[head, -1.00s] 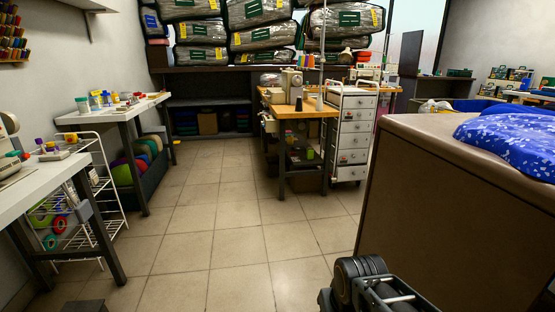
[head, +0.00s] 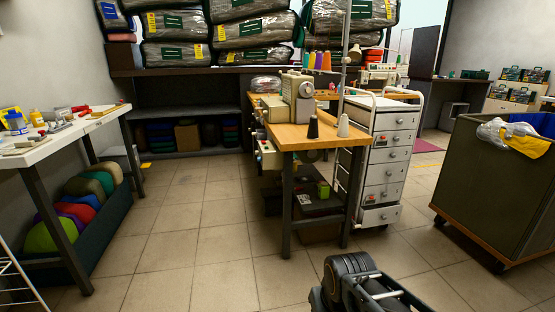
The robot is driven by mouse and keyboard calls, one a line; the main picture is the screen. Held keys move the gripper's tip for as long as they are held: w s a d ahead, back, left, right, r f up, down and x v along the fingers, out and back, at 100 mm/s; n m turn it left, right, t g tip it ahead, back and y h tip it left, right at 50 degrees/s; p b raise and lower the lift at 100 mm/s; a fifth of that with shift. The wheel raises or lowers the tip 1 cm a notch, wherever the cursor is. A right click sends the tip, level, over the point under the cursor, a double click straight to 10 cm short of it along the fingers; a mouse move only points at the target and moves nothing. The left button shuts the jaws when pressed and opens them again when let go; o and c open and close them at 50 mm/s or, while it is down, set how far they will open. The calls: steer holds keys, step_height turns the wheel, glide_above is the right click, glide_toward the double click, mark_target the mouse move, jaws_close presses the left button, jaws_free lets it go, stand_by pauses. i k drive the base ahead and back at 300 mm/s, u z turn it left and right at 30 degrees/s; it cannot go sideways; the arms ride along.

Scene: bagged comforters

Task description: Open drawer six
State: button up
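A white rolling drawer cabinet (head: 391,140) stands at the right end of the sewing table. It has a stack of several drawers with small knobs, facing right and toward me. The lowest drawer (head: 381,216) seems to stand out a little from the others; the ones above look shut. A small reddish mark shows low on the front. Part of my arm shows at the bottom centre, well short of the cabinet. My gripper's fingertips cannot be made out.
The wooden sewing table (head: 320,132) has dark legs and adjoins the cabinet's left. A dark wheeled bin (head: 490,190) with cloth on its rim stands at right. A white table (head: 70,135) is at left. Tiled floor (head: 195,240) is clear between.

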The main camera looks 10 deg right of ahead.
mark_target(380, 214)
steer(key=i, duration=1.5)
steer(key=z, duration=2.6)
steer(key=i, duration=1.35)
steer(key=u, duration=2.45)
steer(key=i, duration=0.25)
steer(key=z, duration=0.05)
